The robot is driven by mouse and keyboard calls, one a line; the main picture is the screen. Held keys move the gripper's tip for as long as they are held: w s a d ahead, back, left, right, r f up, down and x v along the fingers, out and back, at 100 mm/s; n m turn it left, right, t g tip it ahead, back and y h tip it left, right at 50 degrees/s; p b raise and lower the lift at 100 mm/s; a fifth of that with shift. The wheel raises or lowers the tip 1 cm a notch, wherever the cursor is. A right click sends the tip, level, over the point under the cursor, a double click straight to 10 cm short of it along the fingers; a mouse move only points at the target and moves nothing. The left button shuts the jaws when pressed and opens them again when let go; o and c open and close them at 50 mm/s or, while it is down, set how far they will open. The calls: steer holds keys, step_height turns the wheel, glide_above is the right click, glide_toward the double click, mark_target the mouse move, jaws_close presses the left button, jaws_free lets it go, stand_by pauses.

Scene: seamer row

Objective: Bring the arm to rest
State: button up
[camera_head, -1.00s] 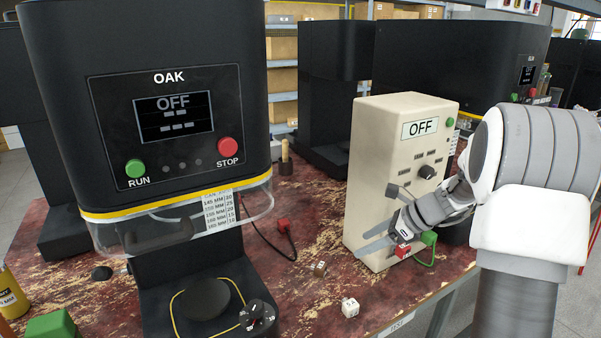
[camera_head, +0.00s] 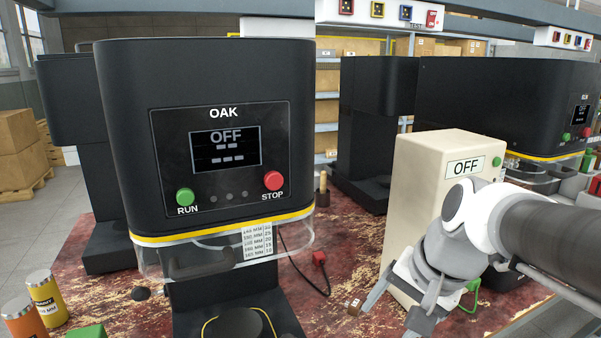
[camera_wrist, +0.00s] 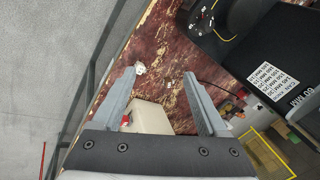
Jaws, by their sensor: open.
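My gripper (camera_head: 393,306) is at the lower right of the head view, in front of the beige control box (camera_head: 437,187), whose display reads OFF. In the wrist view my gripper (camera_wrist: 158,84) points down with its two grey fingers apart and nothing held between them. Beyond the fingers, the beige box (camera_wrist: 150,116) and the red worn bench top (camera_wrist: 160,60) show. My white and grey arm hides the lower right part of the box in the head view.
The black OAK machine (camera_head: 222,110) stands at left centre, display OFF, with a clear guard. More black machines (camera_head: 375,120) stand behind. A yellow can (camera_head: 46,298) and an orange can (camera_head: 22,318) stand at lower left. A small white cube (camera_wrist: 140,68) lies on the bench.

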steer(key=s+n+t+h, duration=0.2)
steer(key=s+n, duration=0.5)
steer(key=s, duration=0.1)
step_height(320, 180, up, 16)
steer(key=p, duration=1.6)
steer(key=shift+s+d+r, duration=0.2)
steer(key=shift+d+r, duration=0.05)
steer(key=shift+d, duration=0.1)
